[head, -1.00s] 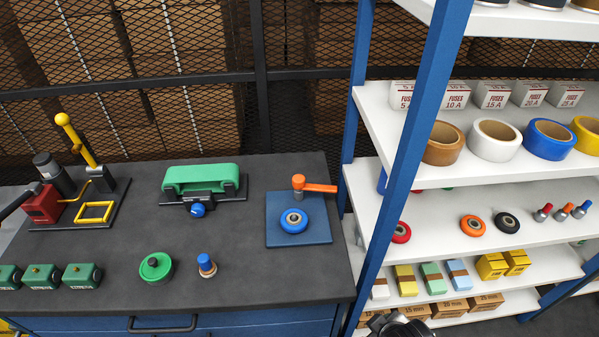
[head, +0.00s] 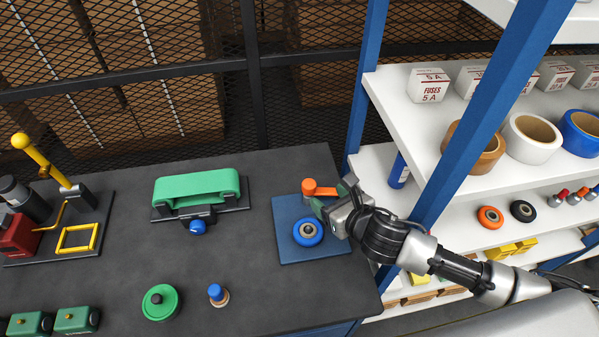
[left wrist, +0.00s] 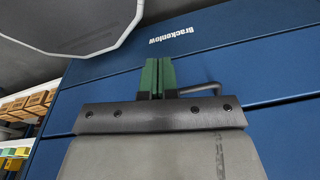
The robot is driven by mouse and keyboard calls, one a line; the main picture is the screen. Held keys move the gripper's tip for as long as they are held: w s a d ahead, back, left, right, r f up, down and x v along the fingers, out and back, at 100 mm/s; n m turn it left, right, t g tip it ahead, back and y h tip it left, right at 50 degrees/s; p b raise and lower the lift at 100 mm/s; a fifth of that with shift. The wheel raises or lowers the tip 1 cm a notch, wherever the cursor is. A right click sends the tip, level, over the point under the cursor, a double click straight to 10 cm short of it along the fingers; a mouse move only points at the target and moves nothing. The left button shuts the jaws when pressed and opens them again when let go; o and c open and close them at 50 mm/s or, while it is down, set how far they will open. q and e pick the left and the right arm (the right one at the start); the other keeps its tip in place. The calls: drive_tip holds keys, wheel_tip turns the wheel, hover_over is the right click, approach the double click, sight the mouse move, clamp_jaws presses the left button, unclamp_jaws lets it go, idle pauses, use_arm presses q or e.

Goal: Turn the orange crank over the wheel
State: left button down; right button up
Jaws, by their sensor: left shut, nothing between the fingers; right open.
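The orange crank (head: 311,188) stands on a blue plate (head: 286,247) at the right end of the bench, its arm pointing right. The blue wheel (head: 307,233) lies on the same plate, in front of the crank's post. My right gripper (head: 322,208) is open, just in front of the crank arm and above the plate's right side. It partly hides the crank's right end; I cannot tell whether it touches. My left gripper (left wrist: 159,78) is shut and empty in the left wrist view, in front of the blue drawer fronts.
On the dark bench (head: 240,280) are a green belt unit (head: 198,187), a green round piece (head: 160,302), a blue-topped peg (head: 217,294) and a yellow lever (head: 40,160). A blue-posted shelf (head: 492,110) with tape rolls stands close on the right.

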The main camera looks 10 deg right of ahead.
sight(312, 187)
drive_tip(key=x, duration=0.2)
drive_tip(key=shift+w+a+f+p, duration=0.1)
drive_tip(key=shift+w+a+p, duration=0.1)
drive_tip(key=shift+w+p, duration=0.2)
drive_tip(key=x, duration=0.3)
drive_tip(key=shift+w+a+f, duration=0.15)
drive_tip(key=shift+w, duration=0.05)
drive_tip(key=shift+x, duration=1.2)
drive_tip(key=shift+c, duration=0.3)
drive_tip(key=c, duration=0.4)
clamp_jaws()
use_arm(q)
drive_tip(key=shift+g, duration=0.3)
drive_tip(key=s, duration=0.3)
drive_tip(key=s+d+r, duration=0.1)
drive_tip(key=shift+s+d+r, duration=0.1)
drive_tip(key=shift+s, duration=0.05)
use_arm(e)
drive_tip(key=shift+f, duration=0.1)
